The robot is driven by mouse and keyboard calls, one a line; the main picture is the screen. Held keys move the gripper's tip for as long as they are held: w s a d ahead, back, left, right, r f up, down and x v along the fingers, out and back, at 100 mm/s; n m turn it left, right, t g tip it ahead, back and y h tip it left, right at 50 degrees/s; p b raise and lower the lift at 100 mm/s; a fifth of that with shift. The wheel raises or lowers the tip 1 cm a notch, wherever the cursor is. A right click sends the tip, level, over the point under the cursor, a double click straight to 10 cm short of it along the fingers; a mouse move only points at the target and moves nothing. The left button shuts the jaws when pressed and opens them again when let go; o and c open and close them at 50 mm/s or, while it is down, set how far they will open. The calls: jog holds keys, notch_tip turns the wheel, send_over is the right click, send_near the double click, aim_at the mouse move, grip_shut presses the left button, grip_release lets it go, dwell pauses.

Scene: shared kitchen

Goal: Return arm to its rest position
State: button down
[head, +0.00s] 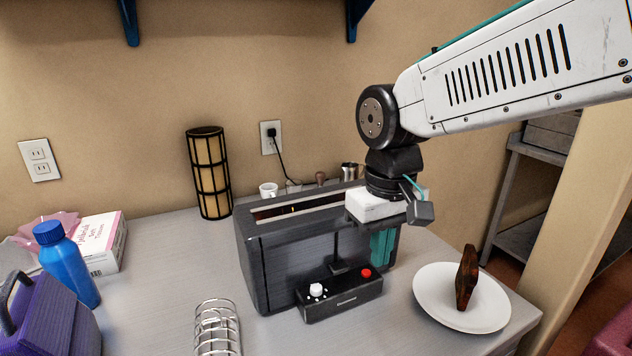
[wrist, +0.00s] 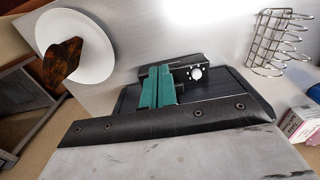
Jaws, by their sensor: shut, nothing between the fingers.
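My gripper (head: 382,246) hangs from my arm, which reaches in from the upper right. Its green fingers point down at the right front of the black toaster (head: 285,255), close to its front control box. In the wrist view the fingers (wrist: 157,88) are together with nothing between them. I cannot tell whether they touch the toaster. The control box (head: 340,296) has a white knob and a red button; the red button is hidden behind the fingers in the wrist view.
A white plate (head: 435,300) with a dark toast slice (head: 466,278) is right of the toaster. A wire rack (head: 216,330) stands in front. A blue bottle (head: 68,264), purple bag (head: 50,318) and box (head: 103,240) are left. A lamp (head: 209,173) and cup (head: 268,190) stand behind.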

jog(key=s+d+m+t, duration=0.1)
jog(key=s+d+m, duration=0.3)
jog(key=s+d, duration=1)
jog(key=shift+s+d+f, duration=0.15)
jog(key=shift+s+d, duration=0.15)
jog(key=shift+s, duration=0.35)
